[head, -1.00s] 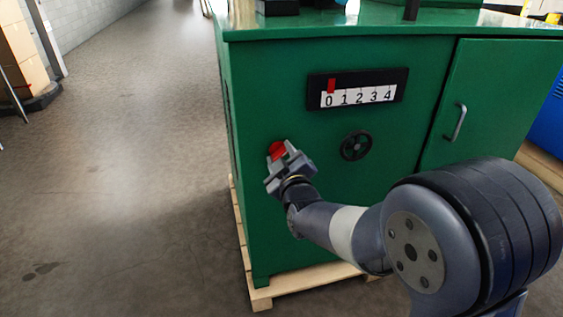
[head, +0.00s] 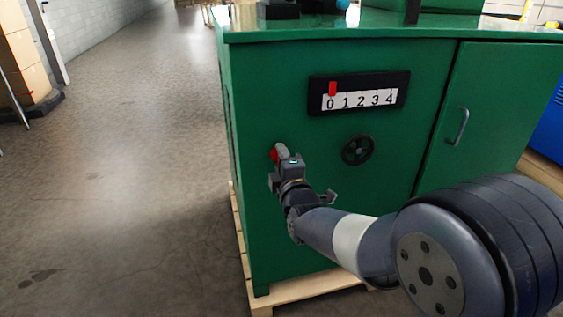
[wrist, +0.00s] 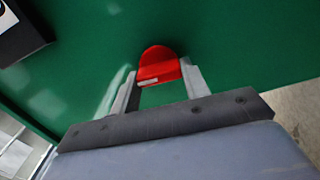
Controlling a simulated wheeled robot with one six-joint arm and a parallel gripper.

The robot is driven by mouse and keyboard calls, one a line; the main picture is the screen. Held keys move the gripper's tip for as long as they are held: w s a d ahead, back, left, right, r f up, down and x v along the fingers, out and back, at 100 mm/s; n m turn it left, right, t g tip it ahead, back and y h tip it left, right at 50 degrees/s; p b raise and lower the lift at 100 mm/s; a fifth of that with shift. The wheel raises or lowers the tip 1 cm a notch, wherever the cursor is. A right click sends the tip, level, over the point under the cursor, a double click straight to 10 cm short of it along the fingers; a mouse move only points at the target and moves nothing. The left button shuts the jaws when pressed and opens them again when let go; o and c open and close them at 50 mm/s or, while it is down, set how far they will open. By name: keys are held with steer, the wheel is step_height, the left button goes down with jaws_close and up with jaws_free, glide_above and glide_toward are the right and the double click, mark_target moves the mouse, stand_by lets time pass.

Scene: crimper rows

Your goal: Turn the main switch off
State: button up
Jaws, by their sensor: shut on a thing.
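The red main switch (head: 274,154) is on the left of the green cabinet's front. In the wrist view its red knob (wrist: 158,66) sits between my two fingers, with a pale mark along its near edge. My gripper (head: 281,155) is shut on the knob and hides most of it in the head view. The gripper (wrist: 160,80) shows in the wrist view with a finger against each side of the knob.
The green cabinet (head: 330,215) stands on a wooden pallet (head: 300,292). To the right of the switch are a black handwheel (head: 358,150) and a 0–4 scale (head: 360,98) with a red pointer at 0. A door handle (head: 459,127) is further right.

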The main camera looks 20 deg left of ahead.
steer(key=shift+n, duration=0.4)
steer(key=o, duration=1)
steer(key=p+v, duration=0.2)
steer(key=v, duration=0.8)
steer(key=shift+s+d, duration=0.1)
steer(key=shift+s, duration=0.25)
steer(key=shift+w, duration=0.1)
